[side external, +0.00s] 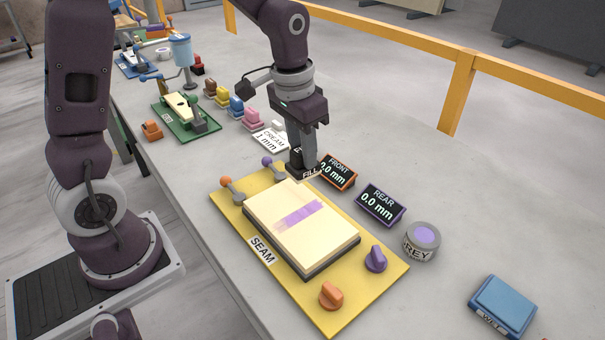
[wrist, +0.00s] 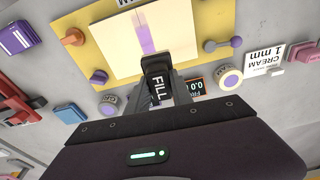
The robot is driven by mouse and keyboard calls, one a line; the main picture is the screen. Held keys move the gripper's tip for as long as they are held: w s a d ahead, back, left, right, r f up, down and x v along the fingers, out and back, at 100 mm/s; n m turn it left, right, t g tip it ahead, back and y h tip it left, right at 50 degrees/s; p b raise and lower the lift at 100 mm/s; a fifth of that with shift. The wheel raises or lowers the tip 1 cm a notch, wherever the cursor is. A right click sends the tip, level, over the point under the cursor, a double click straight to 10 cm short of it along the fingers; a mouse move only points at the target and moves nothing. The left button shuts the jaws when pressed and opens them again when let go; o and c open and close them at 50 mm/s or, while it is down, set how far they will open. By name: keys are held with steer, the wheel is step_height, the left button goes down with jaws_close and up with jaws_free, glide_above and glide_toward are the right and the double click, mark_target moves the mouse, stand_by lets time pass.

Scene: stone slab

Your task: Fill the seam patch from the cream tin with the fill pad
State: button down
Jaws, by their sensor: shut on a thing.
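My gripper (wrist: 160,90) is shut on the black fill pad (wrist: 157,84), marked FILL. In the side view the pad (side external: 310,173) hangs by the slab's far edge, near the front display; I cannot tell its exact height. The cream slab (side external: 325,245) lies on the yellow seam board (side external: 375,290). The seam patch (side external: 300,215) is a purple band across the slab, with a paler strip beside it; it also shows in the wrist view (wrist: 145,30). The cream tin (wrist: 228,82), round with a purple middle, stands by the CREAM 1 mm card (wrist: 293,66). In the side view my gripper hides it.
Front (side external: 337,171) and rear (side external: 381,204) displays read 0.0 mm. A grey tin (side external: 421,242) and blue wet pad (side external: 502,306) stand right. Orange (side external: 332,295) and purple (side external: 376,259) knobs and two levers rise from the board. Coloured blocks and a green fixture (side external: 186,117) stand behind.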

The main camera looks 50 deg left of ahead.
steer(key=s+f, duration=0.1)
steer(key=s, duration=0.6)
steer(key=shift+s+f, duration=0.15)
steer(key=shift+f, duration=1.75)
steer(key=shift+s+f, duration=0.1)
steer(key=shift+f, duration=1.8)
steer(key=shift+w+d+f, duration=0.1)
steer(key=shift+d, duration=0.6)
steer(key=shift+w+d+f, duration=0.1)
steer(key=shift+d, duration=0.6)
steer(key=shift+s+d+r, duration=0.1)
steer(key=shift+d+r, duration=0.05)
steer(key=shift+d, duration=0.25)
steer(key=shift+d+f, duration=0.15)
steer(key=shift+f, duration=0.1)
steer(key=shift+a+r, duration=0.4)
steer(key=shift+a, duration=0.1)
steer(key=shift+a+r, duration=0.1)
steer(key=shift+a, duration=0.25)
steer(key=shift+a+f, duration=0.35)
steer(key=shift+a, duration=0.4)
steer(key=shift+a+r, duration=0.2)
steer(key=shift+a, duration=0.2)
step_height(320, 180, up, 8)
steer(key=shift+f, duration=0.2)
steer(key=shift+d, duration=0.1)
